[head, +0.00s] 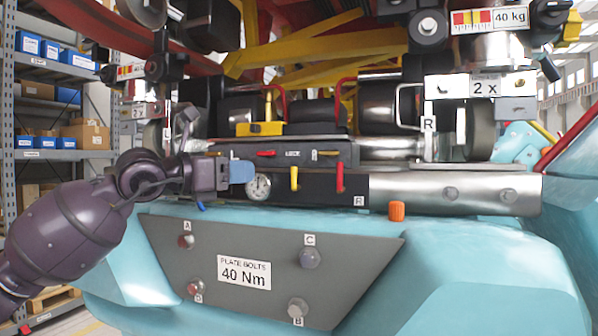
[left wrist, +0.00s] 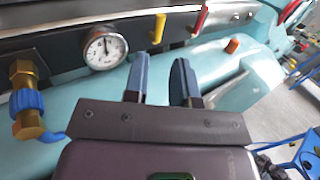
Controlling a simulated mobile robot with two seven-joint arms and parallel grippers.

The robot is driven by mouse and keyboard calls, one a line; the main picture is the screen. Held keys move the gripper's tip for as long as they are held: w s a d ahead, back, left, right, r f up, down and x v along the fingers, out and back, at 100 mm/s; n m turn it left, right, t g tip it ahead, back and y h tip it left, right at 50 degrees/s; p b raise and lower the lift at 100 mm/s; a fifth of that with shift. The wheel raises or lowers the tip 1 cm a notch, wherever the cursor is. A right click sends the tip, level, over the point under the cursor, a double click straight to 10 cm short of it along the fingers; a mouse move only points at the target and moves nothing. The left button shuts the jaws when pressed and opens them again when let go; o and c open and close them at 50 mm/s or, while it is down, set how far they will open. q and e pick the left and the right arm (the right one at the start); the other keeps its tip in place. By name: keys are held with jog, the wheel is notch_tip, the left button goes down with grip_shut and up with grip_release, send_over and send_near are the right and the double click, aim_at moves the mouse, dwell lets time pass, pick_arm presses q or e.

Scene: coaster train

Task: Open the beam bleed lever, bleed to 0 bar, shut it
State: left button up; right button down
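My left gripper (head: 236,172) is in front of the left end of the dark beam panel (head: 318,185). In the left wrist view its two blue fingers (left wrist: 161,65) stand apart with nothing between them. The round white pressure gauge (head: 258,187) is just beside the fingers; its reading is too small to tell. A brass valve fitting with a blue collar and blue handle (left wrist: 27,100) is left of the gripper in the left wrist view. A yellow lever (head: 294,178) and a red lever (head: 340,178) stand on the panel to the right. No readable label marks the bleed lever. My right gripper is not seen.
Below is a grey bolt plate (head: 340,262) with several bolts. Coaster wheels and yellow beams crowd the space above.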

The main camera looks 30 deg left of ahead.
aim_at(296, 177)
pick_arm(q)
jog(key=shift+s, duration=0.1)
jog(key=shift+w+d, duration=0.1)
jog(key=shift+w, duration=0.1)
jog(key=x, duration=0.3)
jog(key=shift+w+r, duration=0.1)
jog(key=shift+w, duration=0.1)
jog(key=shift+p+x, duration=0.35)
jog(key=shift+x, duration=2.65)
jog(key=shift+w+d, duration=0.15)
jog(key=shift+w, duration=0.2)
